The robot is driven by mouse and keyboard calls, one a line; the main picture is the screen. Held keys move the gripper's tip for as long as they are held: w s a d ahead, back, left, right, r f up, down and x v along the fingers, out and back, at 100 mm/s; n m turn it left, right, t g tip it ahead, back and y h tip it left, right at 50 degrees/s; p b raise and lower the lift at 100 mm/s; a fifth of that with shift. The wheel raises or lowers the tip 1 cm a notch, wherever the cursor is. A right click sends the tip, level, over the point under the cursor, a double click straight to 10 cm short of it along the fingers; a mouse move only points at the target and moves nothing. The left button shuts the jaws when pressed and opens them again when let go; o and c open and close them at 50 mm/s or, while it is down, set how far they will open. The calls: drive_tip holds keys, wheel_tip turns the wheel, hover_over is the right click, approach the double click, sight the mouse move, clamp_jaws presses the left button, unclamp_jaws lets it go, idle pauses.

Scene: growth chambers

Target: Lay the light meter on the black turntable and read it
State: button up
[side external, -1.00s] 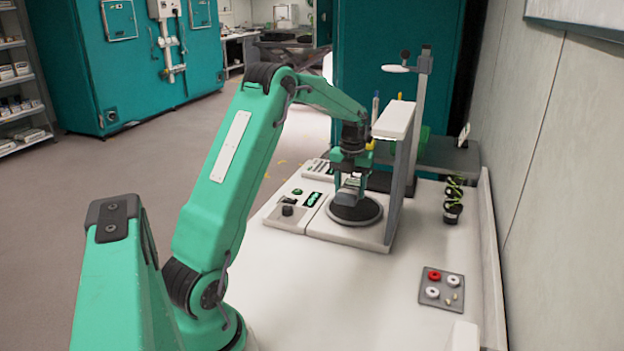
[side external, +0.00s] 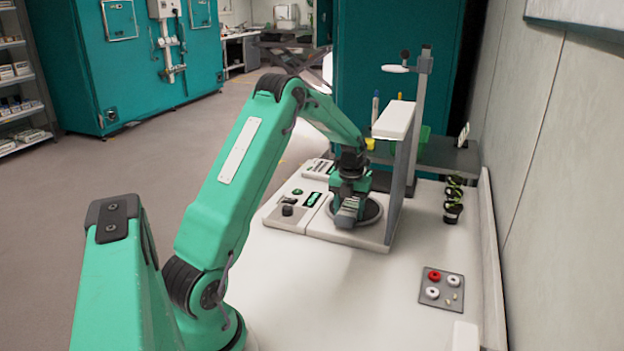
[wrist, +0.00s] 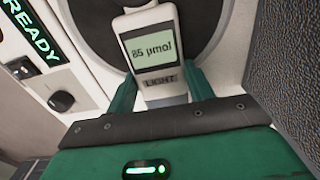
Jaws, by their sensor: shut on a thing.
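The light meter (wrist: 150,50) is a pale grey handheld unit with a green-lit display showing "85 µmol" and the word LIGHT below it. My gripper (wrist: 162,90) is shut on its lower end, one green finger on each side. The black turntable (side external: 373,213) is a round disc on the white instrument base. In the wrist view the meter lies over the turntable (wrist: 78,25). In the side view my gripper (side external: 348,203) is low over the disc and partly hides it. I cannot tell whether the meter touches it.
A control panel with a knob (wrist: 62,101) and a lit READY sign (wrist: 32,33) is beside the turntable.

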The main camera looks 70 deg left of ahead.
sight(349, 210)
drive_tip(key=shift+f, duration=0.1)
drive_tip(key=o, duration=1.1)
wheel_tip(349, 210, up, 12)
idle(0.4)
idle(0.5)
